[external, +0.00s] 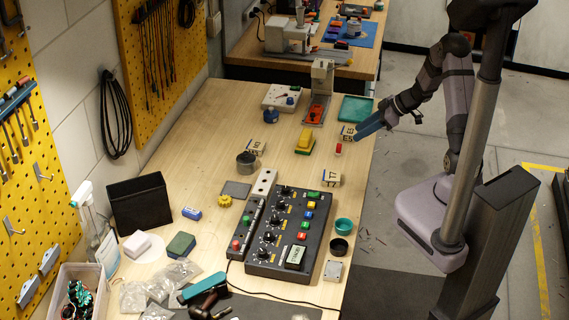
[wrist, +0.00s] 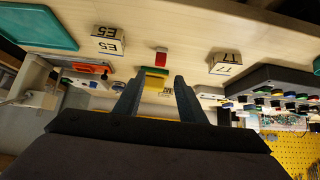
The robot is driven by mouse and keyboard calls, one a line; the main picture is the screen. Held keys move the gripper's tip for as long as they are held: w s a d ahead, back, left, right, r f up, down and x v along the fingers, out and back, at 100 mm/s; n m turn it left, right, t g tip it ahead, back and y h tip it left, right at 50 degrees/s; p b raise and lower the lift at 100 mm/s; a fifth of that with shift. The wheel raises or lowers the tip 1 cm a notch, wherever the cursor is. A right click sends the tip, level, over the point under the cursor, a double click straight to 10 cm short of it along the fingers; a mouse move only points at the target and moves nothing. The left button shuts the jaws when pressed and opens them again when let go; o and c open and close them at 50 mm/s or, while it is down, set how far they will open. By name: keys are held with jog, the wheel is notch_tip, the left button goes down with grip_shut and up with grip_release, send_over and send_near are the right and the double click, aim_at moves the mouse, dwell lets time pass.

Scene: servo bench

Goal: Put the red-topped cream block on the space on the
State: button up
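A small block with a red top and a pale lower part (external: 338,149) stands on the wooden bench near its right edge, just below the block marked E5. It also shows in the wrist view (wrist: 161,57), at the upper middle. My gripper (external: 361,131) is above and to the right of it in the external view, apart from it. In the wrist view its two dark fingers (wrist: 157,82) are spread wide with nothing held between them. The task line breaks off, so I cannot tell which space it names.
The E5 block (external: 348,133), T7 block (external: 327,180) and yellow-green block (external: 305,141) stand close by. A teal tray (external: 356,109) lies behind. A black control panel (external: 291,233) and a grey square plate (external: 236,190) are farther forward.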

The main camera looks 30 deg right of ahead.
jog(key=shift+v, duration=0.75)
jog(key=w+d+r+m+t+h, duration=0.2)
jog(key=w+d+r+m+h, duration=0.1)
jog(key=h, duration=0.1)
jog(key=s+d+m+g+h, duration=0.2)
jog(key=s+m+h, duration=0.15)
jog(key=s, duration=0.25)
jog(key=s+a+m+g, duration=0.1)
jog(key=s+a+g, duration=0.2)
jog(key=s, duration=0.7)
jog(key=s+a+f+m+g+y, duration=0.1)
jog(key=s+a+g, duration=0.2)
jog(key=s+a, duration=0.3)
jog(key=s, duration=0.4)
jog(key=shift+f, duration=0.25)
